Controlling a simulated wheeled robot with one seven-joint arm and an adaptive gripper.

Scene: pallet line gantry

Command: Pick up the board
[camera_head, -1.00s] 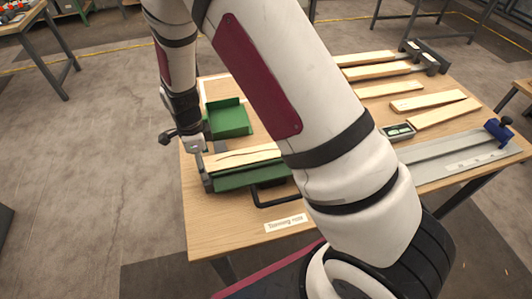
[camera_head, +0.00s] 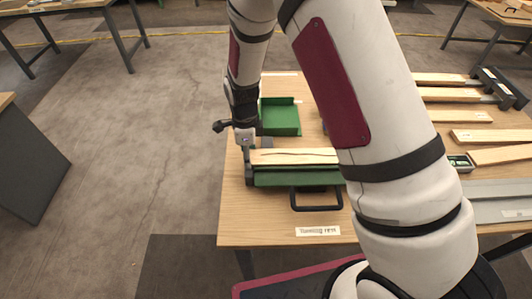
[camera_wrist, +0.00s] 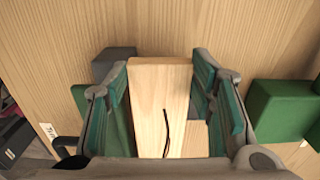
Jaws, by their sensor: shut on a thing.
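The pale wooden board (camera_head: 300,156) lies along the green fixture (camera_head: 298,179) near the table's front left, with a dark wavy crack along it. My gripper (camera_head: 247,149) is at the board's left end. In the wrist view, the board (camera_wrist: 158,85) stands between the teal finger pads of my gripper (camera_wrist: 160,78), which is shut on it. The crack shows on its near part, and a shorter wood piece (camera_wrist: 196,140) sits beside it. My arm hides the board's right end in the head view. I cannot tell whether the board is clear of the fixture.
A green open tray (camera_head: 280,118) stands behind the fixture. A black handle (camera_head: 317,204) juts from its front, above a white label (camera_head: 318,231) on the table (camera_head: 260,232). Several other boards (camera_head: 462,116) lie at the right. The floor left of the table is free.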

